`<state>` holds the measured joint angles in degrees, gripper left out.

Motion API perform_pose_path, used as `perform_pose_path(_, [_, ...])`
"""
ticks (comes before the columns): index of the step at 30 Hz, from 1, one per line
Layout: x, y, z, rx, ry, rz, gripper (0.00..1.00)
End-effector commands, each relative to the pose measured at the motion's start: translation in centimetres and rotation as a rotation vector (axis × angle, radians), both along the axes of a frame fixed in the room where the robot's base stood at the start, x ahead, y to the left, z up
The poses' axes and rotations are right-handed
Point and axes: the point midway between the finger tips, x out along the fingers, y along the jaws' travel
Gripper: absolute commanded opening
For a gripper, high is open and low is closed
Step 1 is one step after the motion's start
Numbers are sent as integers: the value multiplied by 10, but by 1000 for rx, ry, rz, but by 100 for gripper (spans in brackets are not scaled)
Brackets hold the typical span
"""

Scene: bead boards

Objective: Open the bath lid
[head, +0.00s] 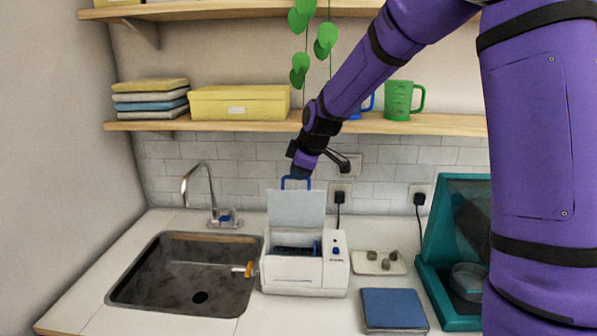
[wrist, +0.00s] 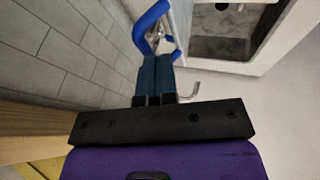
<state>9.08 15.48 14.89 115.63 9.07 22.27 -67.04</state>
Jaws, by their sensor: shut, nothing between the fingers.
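The bath (head: 290,274) is a white box on the counter, right of the sink. Its pale lid (head: 297,209) stands raised, about upright, at the back, and the dark inside of the box shows. A blue handle (head: 284,182) sits at the lid's top edge. My gripper (head: 299,174) is just above and behind that edge, beside the handle. In the wrist view my gripper (wrist: 158,58) has its dark blue fingers together with nothing between them. The blue handle (wrist: 152,23) is just beyond the fingertips; whether they touch it I cannot tell.
A metal sink (head: 190,275) with a faucet (head: 198,183) is on the left. A small tray of grey pieces (head: 379,262), a blue pad (head: 393,309) and a teal cabinet (head: 437,245) are on the right. A shelf (head: 240,124) with a yellow box runs above.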

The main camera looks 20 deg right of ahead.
Motion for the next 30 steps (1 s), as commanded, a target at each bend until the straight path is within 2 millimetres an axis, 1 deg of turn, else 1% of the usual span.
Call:
perform_pose_path(5, [0, 0, 0, 0, 0, 0, 0])
perform_pose_path(7, [4, -2, 0, 0, 0, -1, 0])
perform_pose_path(12, [27, -11, -1, 17, 38, -4, 0])
perform_pose_path(15, [37, -16, -2, 36, 83, -2, 0])
perform_pose_path(19, [49, -20, -4, 40, 94, 0, 0])
perform_pose_path(22, [52, -21, -4, 38, 92, 0, 0])
perform_pose_path(30, [52, -22, -4, 38, 92, 0, 0])
